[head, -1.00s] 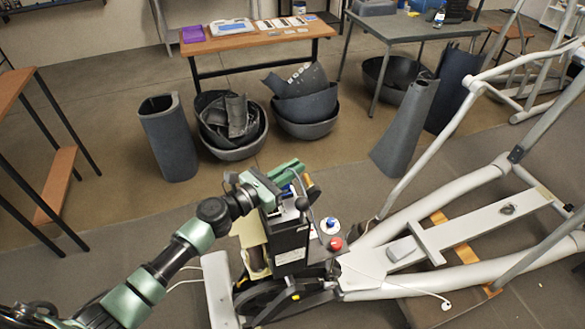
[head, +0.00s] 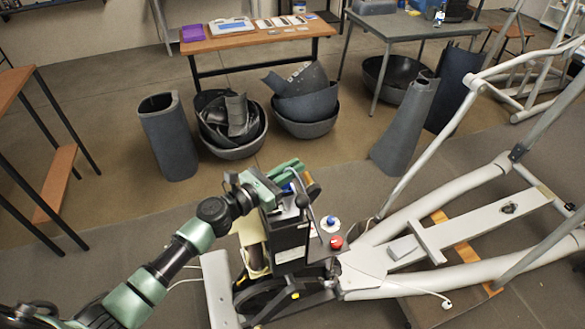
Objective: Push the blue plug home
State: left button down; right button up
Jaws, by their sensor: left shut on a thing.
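My left gripper (head: 297,180) is at the top of the black box (head: 287,238) on the elliptical's drive end. It is shut on a small blue thing (head: 289,188), which looks like the blue plug; the fingers hide most of it. I cannot tell how deep it sits. A blue knob on a white disc (head: 331,221) and a red knob (head: 336,242) are beside the box on the right. My right gripper is out of view.
The elliptical's pale frame (head: 440,277) fills the right side. A black lever (head: 304,203) rises close beside the gripper. Dark bins (head: 232,130) and a wooden table (head: 255,38) stand behind. Open floor (head: 100,215) lies to the left.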

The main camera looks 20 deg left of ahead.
pick_arm(q)
jog(key=c, duration=1.4)
grip_release()
jog(key=shift+f, duration=0.15)
jog(key=shift+c, duration=0.2)
jog(key=b+v, duration=0.1)
jog(key=v, duration=0.5)
jog(key=shift+s+a+f+b, duration=0.15)
jog(key=shift+s+a+b, duration=0.05)
jog(key=shift+s+b, duration=0.15)
jog(key=shift+s+a, duration=0.25)
jog(key=shift+s, duration=0.15)
